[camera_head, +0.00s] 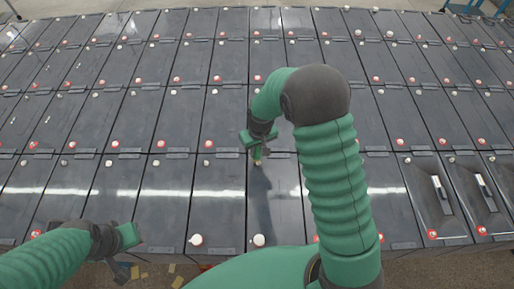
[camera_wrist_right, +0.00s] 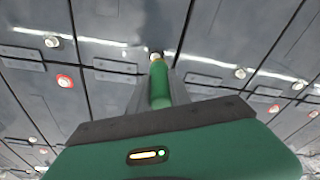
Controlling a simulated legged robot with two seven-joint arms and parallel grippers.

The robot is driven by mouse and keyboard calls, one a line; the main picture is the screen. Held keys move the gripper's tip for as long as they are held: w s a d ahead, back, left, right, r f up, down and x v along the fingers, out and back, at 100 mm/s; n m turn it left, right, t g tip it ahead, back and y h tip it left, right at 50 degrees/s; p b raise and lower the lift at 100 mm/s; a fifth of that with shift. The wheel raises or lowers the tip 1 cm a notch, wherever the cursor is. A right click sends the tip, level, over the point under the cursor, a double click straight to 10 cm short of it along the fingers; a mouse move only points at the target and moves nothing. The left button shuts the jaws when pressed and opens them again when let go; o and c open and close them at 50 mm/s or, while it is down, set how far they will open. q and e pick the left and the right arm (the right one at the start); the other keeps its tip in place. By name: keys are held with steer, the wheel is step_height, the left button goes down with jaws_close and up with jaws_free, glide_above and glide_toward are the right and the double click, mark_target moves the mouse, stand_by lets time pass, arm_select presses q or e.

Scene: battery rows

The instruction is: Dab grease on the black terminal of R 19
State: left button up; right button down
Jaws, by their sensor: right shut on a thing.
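Rows of dark batteries fill the head view; no label R 19 is readable. My right gripper (camera_head: 258,150) is shut on a green grease stick (camera_wrist_right: 160,85), which points away from the jaws in the wrist view. In the head view the stick's lower end (camera_head: 257,162) is at the far end of a front-row battery (camera_head: 275,205). A small dark terminal (camera_wrist_right: 156,54) shows right at the stick's pale tip; I cannot tell whether they touch. My left gripper (camera_head: 125,252) hangs low at the left over the front edge, its jaw opening unclear.
Red and pale terminals stand up across the battery tops. Two white-capped terminals (camera_head: 259,240) (camera_head: 196,240) are at the near edge. Two batteries at the right carry handles (camera_head: 440,187) (camera_head: 484,186). Small yellowish pieces (camera_head: 177,282) lie on the floor in front.

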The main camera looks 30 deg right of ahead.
steer(key=shift+s+a+r, duration=0.2)
steer(key=shift+a+r, duration=0.05)
steer(key=shift+a, duration=0.2)
steer(key=shift+d+f, duration=0.15)
steer(key=shift+d, duration=0.2)
steer(key=shift+d+f, duration=0.25)
steer(key=shift+d, duration=0.05)
arm_select(q)
steer(key=shift+s+a+f+b, duration=0.1)
steer(key=shift+a+f+b, duration=0.4)
steer(key=shift+a, duration=0.05)
arm_select(e)
steer(key=shift+f, duration=0.4)
arm_select(q)
steer(key=shift+d, duration=0.25)
arm_select(e)
steer(key=shift+d, duration=0.25)
arm_select(q)
steer(key=shift+a+f, duration=0.1)
steer(key=shift+f, duration=0.1)
arm_select(e)
steer(key=shift+a+f, duration=0.1)
steer(key=shift+f, duration=0.25)
steer(key=shift+r, duration=0.1)
